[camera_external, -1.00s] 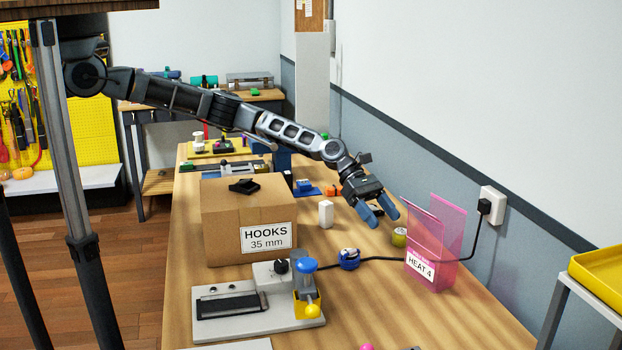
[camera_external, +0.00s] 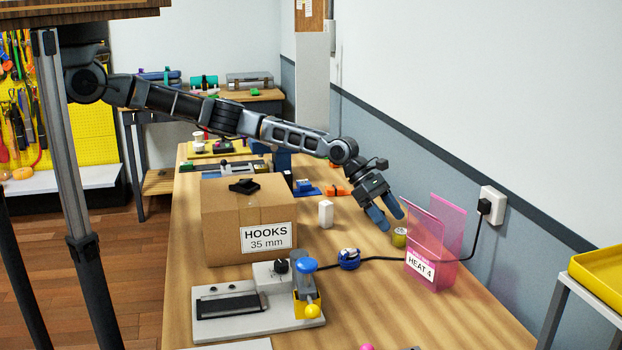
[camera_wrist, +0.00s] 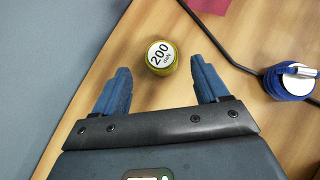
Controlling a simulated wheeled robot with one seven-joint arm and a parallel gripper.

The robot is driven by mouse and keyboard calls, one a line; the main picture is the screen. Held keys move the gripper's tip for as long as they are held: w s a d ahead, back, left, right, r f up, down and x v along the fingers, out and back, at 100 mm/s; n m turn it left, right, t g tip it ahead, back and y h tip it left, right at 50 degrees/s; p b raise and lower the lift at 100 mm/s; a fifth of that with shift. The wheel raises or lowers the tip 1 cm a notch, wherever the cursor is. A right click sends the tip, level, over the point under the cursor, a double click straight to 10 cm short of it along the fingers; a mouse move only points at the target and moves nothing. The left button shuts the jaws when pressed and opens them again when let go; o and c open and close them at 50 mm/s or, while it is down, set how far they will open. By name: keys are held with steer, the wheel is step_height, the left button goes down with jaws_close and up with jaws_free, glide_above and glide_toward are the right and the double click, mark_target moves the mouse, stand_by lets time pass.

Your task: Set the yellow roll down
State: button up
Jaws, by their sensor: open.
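The yellow roll (camera_external: 399,238) stands upright on the wooden table, just left of the pink HEAT 4 holder. In the wrist view the yellow roll (camera_wrist: 161,58) shows a white top label reading 200. My gripper (camera_external: 390,216) is open, its blue fingers above and near the roll. In the wrist view the roll lies ahead of and between the spread fingers of my gripper (camera_wrist: 160,82), with clear gaps on both sides.
The pink holder (camera_external: 440,245) stands right of the roll. A black cable (camera_external: 385,259) runs across the table to a wall socket (camera_external: 492,205). A blue round thing (camera_external: 348,259), a white block (camera_external: 326,214) and a HOOKS carton (camera_external: 230,235) are to the left.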

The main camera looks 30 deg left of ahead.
mark_target(399, 230)
steer(key=shift+b+x, duration=2.15)
steer(key=shift+b, duration=1.15)
steer(key=shift+s+d+f+b, duration=0.15)
steer(key=shift+d+f+b, duration=0.3)
steer(key=shift+b, duration=0.6)
steer(key=shift+r, duration=0.1)
steer(key=c, duration=1.2)
step_height(399, 230, up, 10)
steer(key=shift+r, duration=0.1)
steer(key=shift+c, duration=0.2)
